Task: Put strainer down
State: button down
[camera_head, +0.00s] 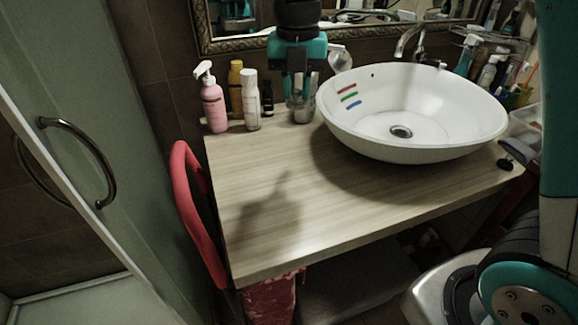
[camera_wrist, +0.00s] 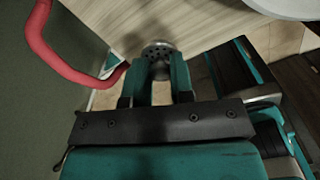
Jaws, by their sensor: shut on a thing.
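My gripper (camera_head: 300,92) hangs over the back of the wooden counter in the head view, between the bottles and the white basin. In the wrist view my gripper (camera_wrist: 160,66) has its two teal fingers shut on the strainer (camera_wrist: 158,48), a small round metal piece with dark holes. The strainer (camera_head: 302,112) is only a grey shape at the fingertips in the head view. I cannot tell whether it touches the counter. The white basin (camera_head: 455,140) stands on the right of the counter (camera_head: 310,215), with a drain fitting (camera_head: 401,132) at its bottom.
A pink pump bottle (camera_head: 214,107), an orange bottle (camera_head: 235,82) and a white bottle (camera_head: 251,105) stand left of my gripper. A red curved rail (camera_head: 183,190) runs along the counter's left side. The counter's front left is bare. A faucet (camera_head: 408,42) stands behind the basin.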

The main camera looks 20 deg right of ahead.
aim_at(295, 179)
notch_tip(295, 179, down, 20)
jog(key=shift+r+p, duration=0.15)
jog(key=shift+p, duration=0.2)
jog(key=c, duration=1)
grip_release()
